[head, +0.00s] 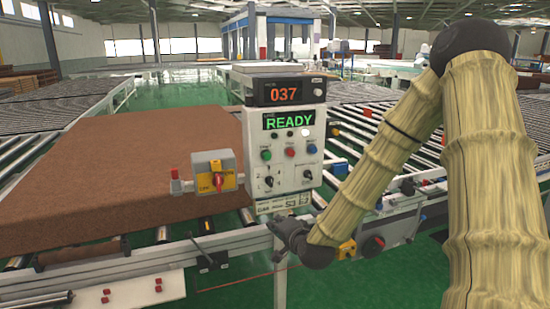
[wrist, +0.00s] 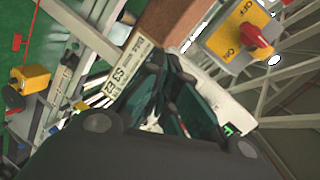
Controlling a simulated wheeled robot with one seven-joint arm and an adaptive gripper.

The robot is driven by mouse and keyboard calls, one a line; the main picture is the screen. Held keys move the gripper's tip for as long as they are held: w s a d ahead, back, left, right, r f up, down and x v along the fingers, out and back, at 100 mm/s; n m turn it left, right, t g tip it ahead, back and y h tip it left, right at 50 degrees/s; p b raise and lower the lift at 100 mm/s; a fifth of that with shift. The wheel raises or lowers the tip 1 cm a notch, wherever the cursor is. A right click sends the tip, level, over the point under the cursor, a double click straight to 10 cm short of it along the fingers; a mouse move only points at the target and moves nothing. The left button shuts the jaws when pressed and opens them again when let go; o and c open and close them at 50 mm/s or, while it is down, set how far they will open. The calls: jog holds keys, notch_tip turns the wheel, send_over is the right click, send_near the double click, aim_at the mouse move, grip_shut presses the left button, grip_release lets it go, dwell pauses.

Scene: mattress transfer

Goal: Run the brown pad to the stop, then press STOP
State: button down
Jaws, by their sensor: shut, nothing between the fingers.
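The brown pad (head: 120,170) lies flat on the roller conveyor at the left, its right edge beside the control panel (head: 285,180). It also shows in part in the wrist view (wrist: 172,22). The panel reads 037 in orange and READY in green. Below are a green button (head: 266,155), a red button (head: 290,152) and a blue button (head: 311,149); their labels are too small to read. My gripper (head: 277,228) is shut and empty, low in front of the panel's base and apart from the buttons. Its dark fingers show in the wrist view (wrist: 160,72).
A yellow-grey box with a red rotary switch (head: 217,179) stands left of the panel; its OFF and ON marks show in the wrist view (wrist: 238,35). A metal rail (head: 130,258) runs along the front. More rollers (head: 400,140) lie behind my arm.

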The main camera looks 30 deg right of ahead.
aim_at(267, 156)
jog(key=w+d+r+m+t+h+p, duration=0.1)
jog(key=d+r+m, duration=0.4)
jog(key=r, duration=0.9)
jog(key=shift+d+t+h, duration=0.45)
jog(key=shift+t+h, duration=0.25)
jog(key=shift+t, duration=0.3)
jog(key=shift+p+x, duration=2.8)
jog(key=shift+x, duration=4.25)
jog(key=shift+a, duration=0.1)
